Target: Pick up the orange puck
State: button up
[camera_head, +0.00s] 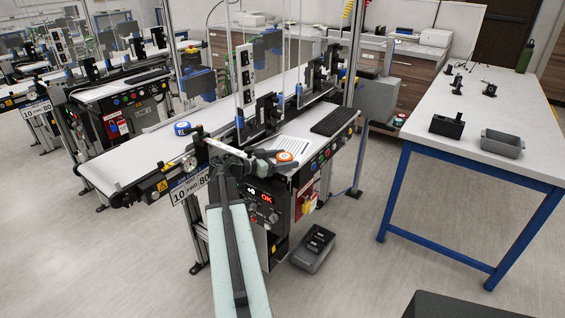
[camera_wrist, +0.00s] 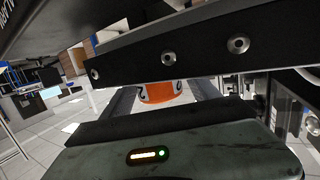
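The orange puck (camera_head: 285,156) has a white marking on top and sits at the right side of the near conveyor, by the white sheet. My gripper (camera_head: 280,159) reaches it from the left, with one dark finger on the far side and one on the near side. In the wrist view, the orange puck (camera_wrist: 160,92) shows between the two dark fingers of my gripper (camera_wrist: 163,98). The fingers look spread, with a thin gap by the puck on the right. A dark bar hides the puck's upper part there.
A blue puck (camera_head: 183,128) lies on the white belt (camera_head: 135,158) to the left.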

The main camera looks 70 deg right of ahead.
jog(key=c, duration=1.1)
